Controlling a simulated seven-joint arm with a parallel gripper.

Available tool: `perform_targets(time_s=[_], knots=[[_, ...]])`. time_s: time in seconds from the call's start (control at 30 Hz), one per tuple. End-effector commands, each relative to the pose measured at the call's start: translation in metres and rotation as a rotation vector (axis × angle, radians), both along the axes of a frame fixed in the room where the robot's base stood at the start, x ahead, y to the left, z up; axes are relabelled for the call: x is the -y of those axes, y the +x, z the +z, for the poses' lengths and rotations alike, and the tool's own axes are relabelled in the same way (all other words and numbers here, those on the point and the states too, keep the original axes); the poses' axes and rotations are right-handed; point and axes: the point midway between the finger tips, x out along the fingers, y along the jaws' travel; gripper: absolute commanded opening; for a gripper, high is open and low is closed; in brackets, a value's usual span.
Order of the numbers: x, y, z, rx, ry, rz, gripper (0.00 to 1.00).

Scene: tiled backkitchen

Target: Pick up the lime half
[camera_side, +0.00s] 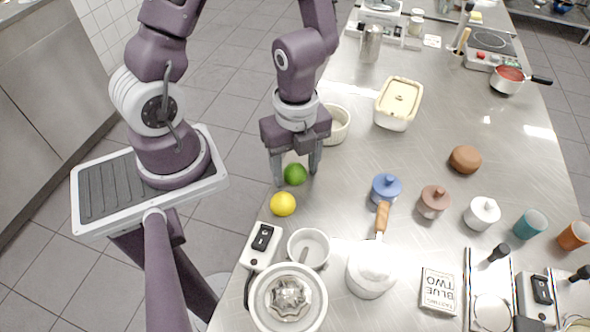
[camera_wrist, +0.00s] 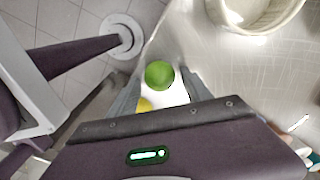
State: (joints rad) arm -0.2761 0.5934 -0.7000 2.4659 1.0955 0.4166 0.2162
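The lime half (camera_side: 294,174) shows as a small round green thing near the left edge of the steel counter; its cut face is not visible. It also shows in the wrist view (camera_wrist: 159,74). My gripper (camera_side: 296,179) points down over it, with one finger on each side of the lime. The fingers are spread, with gaps showing between them and the lime. In the wrist view, the lime lies between the fingertips, near their far ends. I cannot tell exactly how high the fingertips are above the counter.
A yellow lemon (camera_side: 283,204) sits just in front of the lime. A white ramekin-like bowl (camera_side: 337,124) stands behind, close to my gripper. Counter right of the lime is clear.

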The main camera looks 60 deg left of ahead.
Motion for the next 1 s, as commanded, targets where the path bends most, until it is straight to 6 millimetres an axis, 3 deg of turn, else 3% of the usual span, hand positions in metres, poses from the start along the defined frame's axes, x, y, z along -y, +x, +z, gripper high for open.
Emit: perform_targets(time_s=[0.03, 0.27, 0.57, 1.0], knots=[[0.0, 0.0, 0.0, 0.0, 0.0, 0.0, 0.46], [0.0, 0.0, 0.0, 0.001, 0.0, 0.0, 0.01], [0.0, 0.001, 0.006, 0.004, 0.0, 0.004, 0.01], [-0.001, 0.002, 0.088, 0.005, 0.002, 0.007, 0.01]])
